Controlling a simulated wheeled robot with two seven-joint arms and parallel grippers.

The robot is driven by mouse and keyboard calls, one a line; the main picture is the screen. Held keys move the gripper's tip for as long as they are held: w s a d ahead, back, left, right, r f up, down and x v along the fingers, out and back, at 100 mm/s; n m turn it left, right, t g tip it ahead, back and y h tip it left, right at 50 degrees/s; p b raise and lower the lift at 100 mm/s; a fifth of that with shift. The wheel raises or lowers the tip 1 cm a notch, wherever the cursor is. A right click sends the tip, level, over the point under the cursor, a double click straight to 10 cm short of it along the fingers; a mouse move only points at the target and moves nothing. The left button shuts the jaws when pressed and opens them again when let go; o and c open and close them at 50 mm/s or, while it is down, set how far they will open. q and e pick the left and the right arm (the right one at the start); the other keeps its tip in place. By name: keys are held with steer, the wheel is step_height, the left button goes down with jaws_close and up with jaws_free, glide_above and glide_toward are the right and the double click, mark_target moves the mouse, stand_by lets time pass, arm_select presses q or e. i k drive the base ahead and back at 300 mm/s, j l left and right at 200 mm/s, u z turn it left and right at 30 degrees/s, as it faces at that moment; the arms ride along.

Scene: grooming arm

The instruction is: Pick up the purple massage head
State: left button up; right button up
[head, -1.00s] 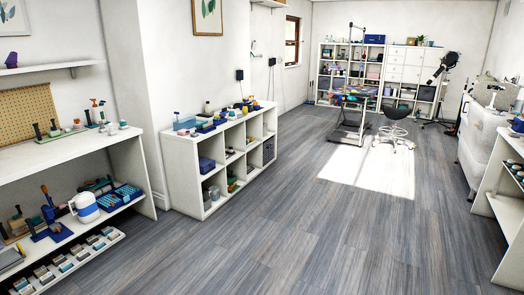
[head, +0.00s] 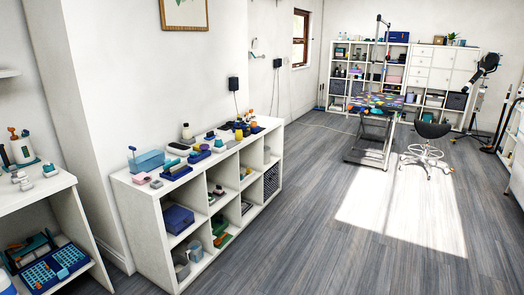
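I cannot make out a purple massage head in the head view now. Many small tools stand on top of the white cube shelf (head: 148,204), among them a light blue box (head: 146,162) and dark blue holders (head: 176,171), but they are too small to identify surely. A purple-blue bin (head: 178,219) sits in one of its cubbies. Neither of my grippers is in view.
A white bench (head: 40,190) with tools and a blue tray (head: 54,270) is at the left edge. Grey plank floor (head: 310,235) is open ahead and right. A patterned grooming table (head: 376,101), a black stool (head: 432,130) and white shelving (head: 440,68) stand farther back.

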mark_target(204, 146)
steer(key=i, duration=2.2)
steer(key=i+l+u, duration=0.1)
steer(key=i+u, duration=0.3)
steer(key=i+l+u, duration=0.2)
steer(key=i+u, duration=0.25)
steer(key=i+l+u, duration=1)
steer(key=l+u, duration=0.25)
steer(key=l, duration=0.2)
